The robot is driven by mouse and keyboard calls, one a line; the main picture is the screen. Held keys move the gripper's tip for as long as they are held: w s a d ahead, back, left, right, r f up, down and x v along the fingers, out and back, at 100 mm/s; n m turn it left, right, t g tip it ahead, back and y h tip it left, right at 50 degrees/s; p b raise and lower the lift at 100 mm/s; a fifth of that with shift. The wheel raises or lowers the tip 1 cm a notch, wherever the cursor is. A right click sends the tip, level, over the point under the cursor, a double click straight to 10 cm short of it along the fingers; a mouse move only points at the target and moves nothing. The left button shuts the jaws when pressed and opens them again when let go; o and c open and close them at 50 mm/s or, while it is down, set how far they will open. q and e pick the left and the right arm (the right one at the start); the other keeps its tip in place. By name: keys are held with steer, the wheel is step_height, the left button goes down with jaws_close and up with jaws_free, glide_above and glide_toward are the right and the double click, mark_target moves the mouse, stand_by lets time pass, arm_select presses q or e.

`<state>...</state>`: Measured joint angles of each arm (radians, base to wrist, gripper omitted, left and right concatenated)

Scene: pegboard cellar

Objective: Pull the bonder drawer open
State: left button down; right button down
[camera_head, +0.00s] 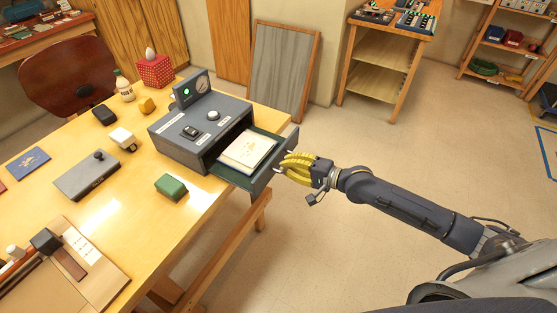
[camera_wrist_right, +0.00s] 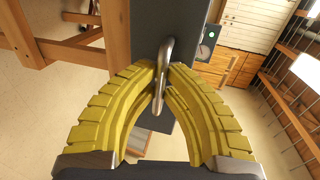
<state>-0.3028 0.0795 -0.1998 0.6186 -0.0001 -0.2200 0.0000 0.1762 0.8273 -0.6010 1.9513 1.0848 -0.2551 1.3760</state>
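The bonder (camera_head: 197,127) is a dark grey box with a gauge and a green light, standing at the right edge of the wooden table. Its drawer (camera_head: 263,177) is pulled well out and overhangs the table edge; papers or a booklet (camera_head: 248,148) lie inside. My right gripper (camera_head: 286,166), with yellow fingers, is at the drawer front. In the right wrist view the fingertips (camera_wrist_right: 162,66) come together around the metal drawer handle (camera_wrist_right: 163,70). The drawer front (camera_wrist_right: 160,25) is just beyond the fingertips. My left gripper is not in view.
The table (camera_head: 120,200) holds a green block (camera_head: 170,187), a grey device (camera_head: 87,176), a white bottle (camera_head: 124,88) and a red dotted box (camera_head: 155,71). A wooden shelf unit (camera_head: 378,75) stands behind. The floor (camera_head: 400,150) right of the table is clear.

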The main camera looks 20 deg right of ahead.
steer(key=shift+s+d, duration=0.3)
steer(key=shift+s, duration=0.05)
steer(key=c, duration=1.5)
jaws_free()
steer(key=v, duration=1.2)
